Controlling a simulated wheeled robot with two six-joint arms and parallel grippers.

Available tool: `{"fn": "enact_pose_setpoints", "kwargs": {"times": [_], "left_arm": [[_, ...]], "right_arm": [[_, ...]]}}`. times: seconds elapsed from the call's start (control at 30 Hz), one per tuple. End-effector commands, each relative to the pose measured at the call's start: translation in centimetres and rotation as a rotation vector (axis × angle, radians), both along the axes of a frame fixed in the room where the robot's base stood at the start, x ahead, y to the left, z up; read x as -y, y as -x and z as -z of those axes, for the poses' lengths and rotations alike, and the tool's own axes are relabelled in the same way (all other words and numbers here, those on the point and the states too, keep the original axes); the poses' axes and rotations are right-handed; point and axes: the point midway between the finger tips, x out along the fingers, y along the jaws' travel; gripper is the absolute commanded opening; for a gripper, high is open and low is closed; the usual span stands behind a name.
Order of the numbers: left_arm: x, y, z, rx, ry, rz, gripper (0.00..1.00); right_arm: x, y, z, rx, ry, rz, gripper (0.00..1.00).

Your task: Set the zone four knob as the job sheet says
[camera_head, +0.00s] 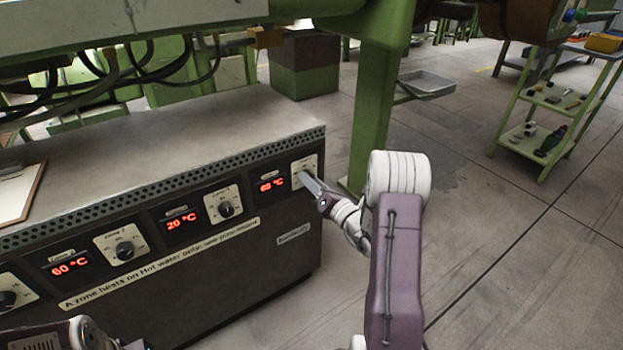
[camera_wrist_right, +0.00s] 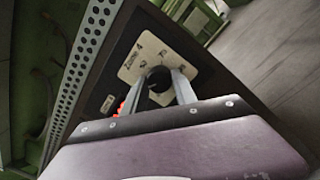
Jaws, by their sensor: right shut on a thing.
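The zone four knob (camera_wrist_right: 159,79) is black and sits on a cream dial plate marked "Zone 4" (camera_wrist_right: 140,61) in the right wrist view. My right gripper (camera_wrist_right: 160,90) is shut on this knob, one finger on each side. In the head view, my right gripper (camera_head: 307,181) reaches the rightmost dial plate (camera_head: 304,163) and hides the knob. The red display (camera_head: 271,184) beside it reads 60 °C. A clipboard with paper (camera_head: 18,193), perhaps the job sheet, lies at the left on the cabinet top; its writing is not visible. My left gripper's fingers are not in view.
The dark cabinet (camera_head: 240,265) has other knobs to the left, including the second (camera_head: 125,250) and third (camera_head: 226,209). Other displays read 20 °C (camera_head: 181,221) and 60 °C (camera_head: 70,265). A green post (camera_head: 378,100) stands behind my right arm.

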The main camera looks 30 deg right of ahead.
Motion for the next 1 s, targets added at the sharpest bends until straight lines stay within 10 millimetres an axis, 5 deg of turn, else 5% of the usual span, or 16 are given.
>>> {"fn": "enact_pose_setpoints", "kwargs": {"times": [0.5,0.53,0.6,1.0], "left_arm": [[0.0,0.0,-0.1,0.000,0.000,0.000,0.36],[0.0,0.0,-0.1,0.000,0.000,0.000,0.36],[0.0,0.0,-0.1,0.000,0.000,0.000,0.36],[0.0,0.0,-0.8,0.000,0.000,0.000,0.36]], "right_arm": [[0.0,0.0,0.1,-0.003,-0.019,-0.001,0.00],[0.0,0.0,0.1,-0.003,-0.019,-0.001,0.36],[0.0,0.0,0.1,-0.003,-0.018,-0.001,0.55],[0.2,1.1,-0.1,-0.004,-0.019,0.001,0.55]]}}
